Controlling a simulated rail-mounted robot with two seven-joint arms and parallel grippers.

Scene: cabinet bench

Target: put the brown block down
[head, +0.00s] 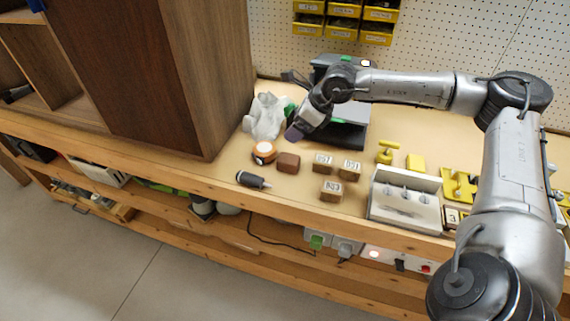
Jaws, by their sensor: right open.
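The brown block (288,162) sits on the bench top near the front edge, between an orange-and-white round item and small numbered blocks. My right gripper (296,135) is above and slightly behind the brown block in the picture, apart from it. It is open; its fingertips are small and partly dark in this view. My left gripper is not in view.
An orange round item (263,152) and a dark cylindrical tool (253,180) lie left of the block. Numbered wooden blocks (323,163) stand right of it. A crumpled white object (268,117) is behind. A white tray (405,213) is farther right, with yellow parts beyond.

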